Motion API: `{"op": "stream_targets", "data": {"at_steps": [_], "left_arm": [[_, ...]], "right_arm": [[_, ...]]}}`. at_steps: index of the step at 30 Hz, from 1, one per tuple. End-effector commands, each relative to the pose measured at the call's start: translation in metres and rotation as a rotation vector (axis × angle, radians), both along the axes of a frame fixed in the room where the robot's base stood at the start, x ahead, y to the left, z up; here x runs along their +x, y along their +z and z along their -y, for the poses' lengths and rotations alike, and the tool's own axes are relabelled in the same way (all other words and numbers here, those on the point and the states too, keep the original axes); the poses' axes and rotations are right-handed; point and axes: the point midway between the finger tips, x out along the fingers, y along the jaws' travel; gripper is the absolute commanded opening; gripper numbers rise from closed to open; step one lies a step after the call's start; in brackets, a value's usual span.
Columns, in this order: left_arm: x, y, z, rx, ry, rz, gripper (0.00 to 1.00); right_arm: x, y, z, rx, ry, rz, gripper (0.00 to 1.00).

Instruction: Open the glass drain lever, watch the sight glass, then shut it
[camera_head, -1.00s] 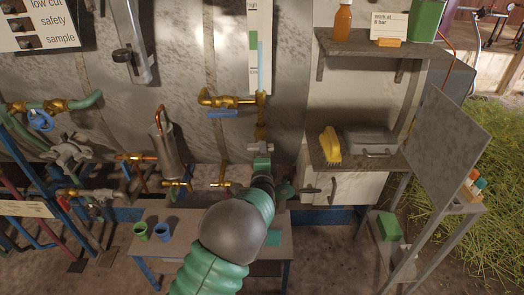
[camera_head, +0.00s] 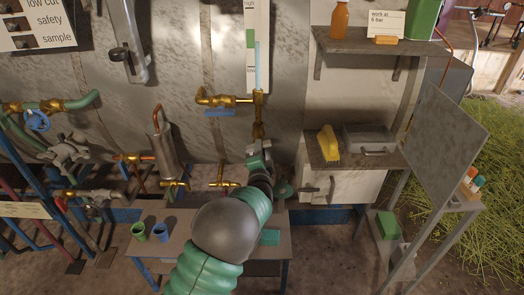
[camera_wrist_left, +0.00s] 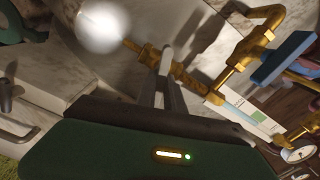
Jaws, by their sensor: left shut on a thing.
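The sight glass (camera_head: 258,65) is an upright pale-blue tube in front of a white and green scale board, above brass pipework. It lies slanted in the left wrist view (camera_wrist_left: 243,116). My left gripper (camera_head: 258,150) is at the foot of the brass pipe below the glass. In the left wrist view its fingers (camera_wrist_left: 166,78) are shut on the pale drain lever (camera_wrist_left: 167,58), beside the brass stem. In the head view the gripper hides most of the lever, so its exact angle is hard to tell. My right gripper is not in view.
A blue-handled brass valve (camera_head: 219,113) sits left of the glass. A low bench (camera_head: 185,222) holds a green cup (camera_head: 138,231) and a blue cup (camera_head: 160,232).

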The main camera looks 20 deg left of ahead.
Motion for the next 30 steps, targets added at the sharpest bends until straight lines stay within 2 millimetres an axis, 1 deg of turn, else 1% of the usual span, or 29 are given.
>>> {"op": "stream_targets", "data": {"at_steps": [1, 21, 30], "left_arm": [[-0.002, -0.007, -0.009, -0.042, 0.016, 0.002, 0.0], [-0.002, -0.012, -0.007, -0.655, 0.016, 0.173, 0.0], [-0.002, -0.012, -0.006, -0.898, 0.015, 0.243, 0.0]], "right_arm": [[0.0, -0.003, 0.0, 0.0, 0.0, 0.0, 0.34], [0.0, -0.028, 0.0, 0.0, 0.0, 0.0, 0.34], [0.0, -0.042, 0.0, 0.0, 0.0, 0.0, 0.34]]}}
